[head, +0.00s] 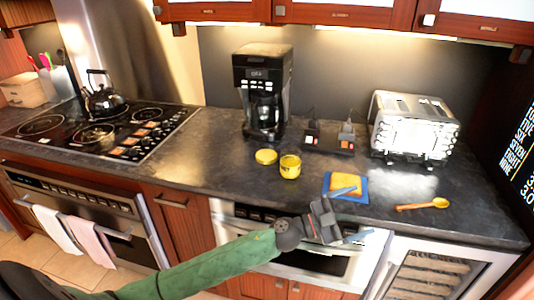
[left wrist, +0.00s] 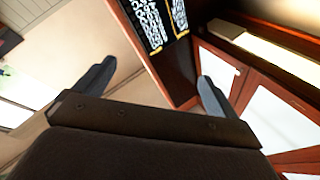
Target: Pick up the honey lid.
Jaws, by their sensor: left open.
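The honey lid (head: 266,156) is a round yellow disc lying flat on the dark countertop in the head view. The yellow honey jar (head: 290,167) stands just to its right. My left gripper (head: 352,212) is open and empty in front of the counter's edge, to the right of and nearer than the lid. In the left wrist view its two fingers (left wrist: 152,82) are spread with nothing between them, and the lid does not show there. My right gripper is not in view.
A coffee maker (head: 263,92) stands behind the lid. A yellow sponge-like block on a blue cloth (head: 361,196), a wooden spoon (head: 424,205) and a toaster (head: 412,127) are to the right. A stove (head: 66,132) with a kettle (head: 103,98) is at left. The counter left of the lid is clear.

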